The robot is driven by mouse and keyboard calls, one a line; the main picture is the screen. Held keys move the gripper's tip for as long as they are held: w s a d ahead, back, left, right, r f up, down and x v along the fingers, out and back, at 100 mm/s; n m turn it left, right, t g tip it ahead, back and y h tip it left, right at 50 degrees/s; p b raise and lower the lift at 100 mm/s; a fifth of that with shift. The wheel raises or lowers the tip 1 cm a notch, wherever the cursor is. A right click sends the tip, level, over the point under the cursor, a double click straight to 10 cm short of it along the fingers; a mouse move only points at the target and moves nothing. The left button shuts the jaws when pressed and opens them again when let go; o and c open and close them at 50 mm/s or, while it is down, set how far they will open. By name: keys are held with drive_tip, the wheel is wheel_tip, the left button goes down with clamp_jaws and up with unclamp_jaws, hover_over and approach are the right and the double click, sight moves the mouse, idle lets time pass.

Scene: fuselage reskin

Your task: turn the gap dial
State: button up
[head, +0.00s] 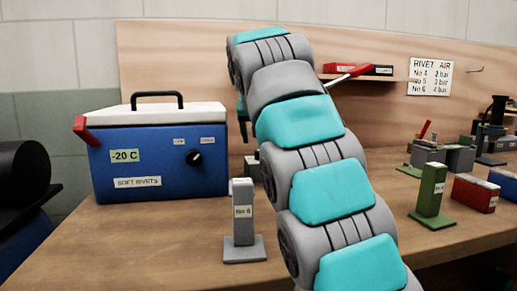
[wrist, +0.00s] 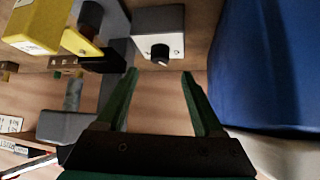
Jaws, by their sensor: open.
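In the wrist view, a small grey box with a white face carries a black dial (wrist: 160,53). I see no readable label naming it the gap dial. My gripper (wrist: 160,75) is open, its two green fingers apart and pointing towards that dial, with nothing between them. The dial appears just beyond the fingertips, roughly centred between them; I cannot tell the exact distance. A second dark knob (wrist: 91,15) shows by a yellow block at the upper left. In the head view my arm hides most of the gripper and that area.
A blue cooler (head: 160,165) with its own black knob (head: 195,158) stands left of my arm. A grey stand (head: 243,215) is in front of it. A green stand (head: 431,190) and a red box (head: 475,193) stand at right. A shelf (head: 370,77) is behind my arm.

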drive_tip(key=x, duration=0.6)
drive_tip(key=shift+w+f, duration=0.15)
drive_tip(key=shift+f, duration=0.05)
drive_tip(key=shift+c, duration=0.4)
clamp_jaws()
